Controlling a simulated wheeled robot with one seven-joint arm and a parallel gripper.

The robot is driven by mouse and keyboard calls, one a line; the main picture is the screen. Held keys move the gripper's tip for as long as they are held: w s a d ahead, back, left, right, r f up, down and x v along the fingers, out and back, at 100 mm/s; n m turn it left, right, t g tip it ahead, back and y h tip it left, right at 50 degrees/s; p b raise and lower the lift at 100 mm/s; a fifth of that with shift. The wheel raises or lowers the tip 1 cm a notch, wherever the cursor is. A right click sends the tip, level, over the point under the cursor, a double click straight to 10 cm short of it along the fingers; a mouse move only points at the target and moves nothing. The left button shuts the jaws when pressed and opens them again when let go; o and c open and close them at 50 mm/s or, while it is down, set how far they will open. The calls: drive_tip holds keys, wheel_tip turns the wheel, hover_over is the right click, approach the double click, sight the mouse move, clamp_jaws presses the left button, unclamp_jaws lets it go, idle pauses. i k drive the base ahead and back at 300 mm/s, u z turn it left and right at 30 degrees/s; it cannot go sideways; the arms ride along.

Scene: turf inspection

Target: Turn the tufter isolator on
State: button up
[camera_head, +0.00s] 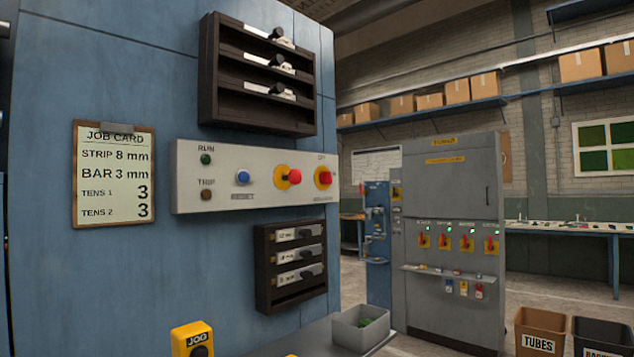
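A grey electrical cabinet (455,200) stands right of centre, beyond the blue machine. Its front has a row of several red rotary handles on yellow plates, among them a leftmost one (423,240) and a rightmost one (490,243). A small green lamp shows above each handle. Their labels are too small to read, so I cannot tell which is the tufter's. My gripper is not in view.
The control panel also has a blue button (243,177) and a red-and-yellow control (288,177). A job card (113,172) hangs at left. A yellow JOG box (192,339) and a grey bin (360,328) stand low in front. A TUBES bin (541,332) sits at right.

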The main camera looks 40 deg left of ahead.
sight(326, 177)
drive_tip(key=u, duration=0.35)
drive_tip(key=i, duration=0.9)
drive_tip(key=u, duration=0.8)
drive_tip(key=i, duration=0.9)
drive_tip(key=u, duration=5.85)
drive_tip(key=i, duration=0.55)
drive_tip(key=z, duration=5.7)
